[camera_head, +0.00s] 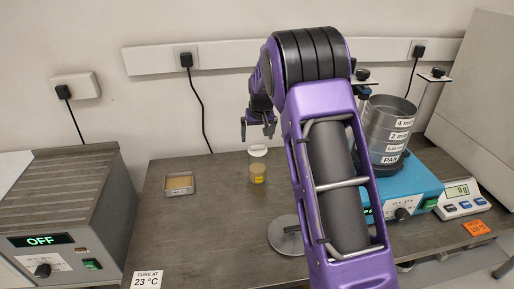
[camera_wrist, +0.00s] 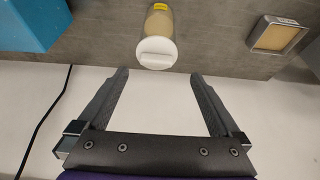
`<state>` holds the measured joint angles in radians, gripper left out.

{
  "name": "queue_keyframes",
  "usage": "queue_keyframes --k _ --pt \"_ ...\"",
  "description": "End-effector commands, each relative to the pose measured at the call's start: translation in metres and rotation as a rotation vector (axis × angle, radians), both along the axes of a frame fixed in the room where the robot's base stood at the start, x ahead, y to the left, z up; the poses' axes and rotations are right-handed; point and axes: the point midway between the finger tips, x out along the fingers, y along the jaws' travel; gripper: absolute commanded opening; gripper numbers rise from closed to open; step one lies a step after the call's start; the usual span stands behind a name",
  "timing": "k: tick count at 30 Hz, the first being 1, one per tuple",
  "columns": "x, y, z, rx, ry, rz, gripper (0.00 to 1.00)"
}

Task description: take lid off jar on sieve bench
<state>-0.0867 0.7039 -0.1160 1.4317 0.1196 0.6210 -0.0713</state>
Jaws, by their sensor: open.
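The jar (camera_head: 258,174) stands upright on the grey bench (camera_head: 220,215), with pale beige contents and a yellow label. Its white lid (camera_head: 257,151) sits at the top, above a clear-looking upper part. In the wrist view the lid (camera_wrist: 156,52) faces me, with the jar (camera_wrist: 158,25) behind it. My gripper (camera_head: 256,132) is open and empty, above the lid in the head view. In the wrist view my two fingertips (camera_wrist: 160,75) are spread wider than the lid, just short of it and not touching it.
A blue sieve shaker (camera_head: 412,188) with a sieve stack (camera_head: 385,125) stands right, beside a scale (camera_head: 463,197). A small tray (camera_head: 180,184) lies left of the jar. A grey oven-like box (camera_head: 65,205) stands far left. A round metal disc (camera_head: 284,236) lies in front, partly behind my arm.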

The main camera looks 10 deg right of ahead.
Motion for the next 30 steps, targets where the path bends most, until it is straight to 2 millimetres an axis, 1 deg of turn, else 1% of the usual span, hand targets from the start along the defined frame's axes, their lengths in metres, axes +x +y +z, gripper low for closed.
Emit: queue_keyframes --k 5,8,12,15,18,24,26,30 --pt "0.005 -0.001 -0.010 0.000 -0.001 0.000 1.00" --pt "0.009 -0.003 -0.021 0.000 0.001 -0.001 1.00" --pt "0.018 -0.006 -0.041 0.001 0.001 -0.001 1.00" --pt "0.022 -0.006 -0.050 0.001 -0.001 0.000 1.00" --pt "0.024 -0.006 -0.055 0.000 -0.002 0.000 1.00" --pt "0.024 -0.006 -0.055 0.000 -0.002 0.000 1.00" --pt "0.024 -0.006 -0.055 0.000 -0.002 -0.001 0.89" --pt "0.024 -0.006 -0.054 0.000 -0.002 -0.001 0.64"
